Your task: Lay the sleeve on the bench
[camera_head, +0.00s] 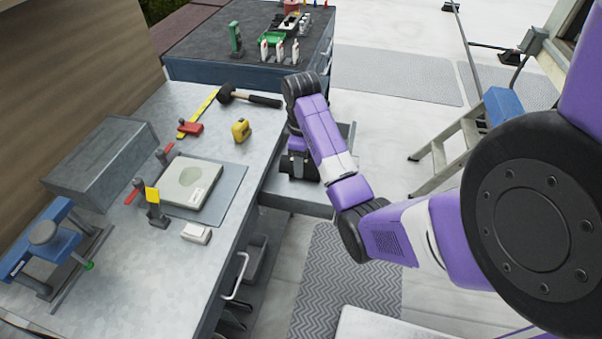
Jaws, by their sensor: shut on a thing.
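My gripper (298,167) points down over an open grey drawer (300,199) at the bench's right side. Its jaws are shut on a dark thing, but my own wrist and the small size hide most of it. I cannot tell its shape or whether it is the sleeve. No other sleeve can be made out. The bench (225,162) has a pale metal top, to the left of my gripper. A grey mat (229,185) lies on it with a pale square block (188,184) on top.
Bare top shows near the front edge. A dark cabinet (210,40) stands behind; a stepladder (455,140) is right.

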